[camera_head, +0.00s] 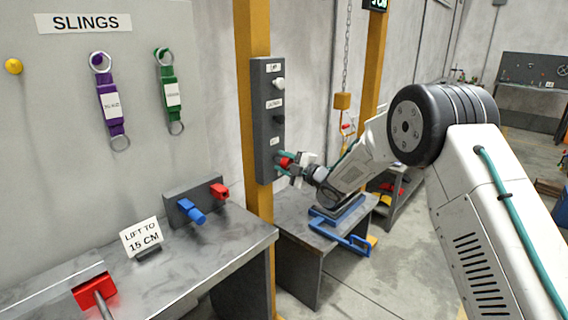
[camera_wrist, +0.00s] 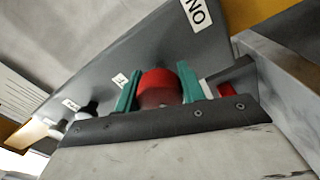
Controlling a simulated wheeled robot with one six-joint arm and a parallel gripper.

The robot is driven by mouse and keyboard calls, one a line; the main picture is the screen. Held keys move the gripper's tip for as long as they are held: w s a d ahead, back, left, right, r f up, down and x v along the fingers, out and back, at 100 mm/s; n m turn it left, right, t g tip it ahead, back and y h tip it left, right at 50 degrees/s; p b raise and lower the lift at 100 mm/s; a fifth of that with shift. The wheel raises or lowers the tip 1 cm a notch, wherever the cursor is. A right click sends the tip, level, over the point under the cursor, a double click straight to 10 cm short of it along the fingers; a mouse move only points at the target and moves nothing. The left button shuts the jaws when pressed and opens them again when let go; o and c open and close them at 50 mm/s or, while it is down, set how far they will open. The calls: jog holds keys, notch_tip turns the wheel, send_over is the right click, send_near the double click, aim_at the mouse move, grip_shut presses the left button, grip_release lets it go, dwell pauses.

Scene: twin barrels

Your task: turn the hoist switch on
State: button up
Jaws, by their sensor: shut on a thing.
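A dark grey switch panel (camera_head: 266,150) is fixed to a yellow post. It carries a white button (camera_head: 278,84), a black button (camera_head: 279,119) and, lowest, a red knob (camera_head: 285,162). My gripper (camera_head: 284,163) is at the red knob. In the wrist view, the teal fingers of my gripper (camera_wrist: 160,90) sit on either side of the red knob (camera_wrist: 158,86) and are shut on it. A white label reading "ON" (camera_wrist: 195,12) is on the panel beyond the knob. The white button (camera_wrist: 59,126) and black button (camera_wrist: 87,109) show at left. Fingers hide the knob's sides.
A blue-framed object (camera_head: 340,232) lies on a second table below my arm. A hanging chain (camera_head: 346,50) is behind.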

jog(key=m, duration=0.5)
jog(key=shift+d+f, duration=0.1)
jog(key=shift+m, duration=0.3)
dwell(0.4)
jog(key=o, duration=1)
jog(key=shift+c, duration=0.2)
jog(key=v, duration=0.7)
jog(key=shift+s+d, duration=0.25)
jog(key=shift+s, duration=0.05)
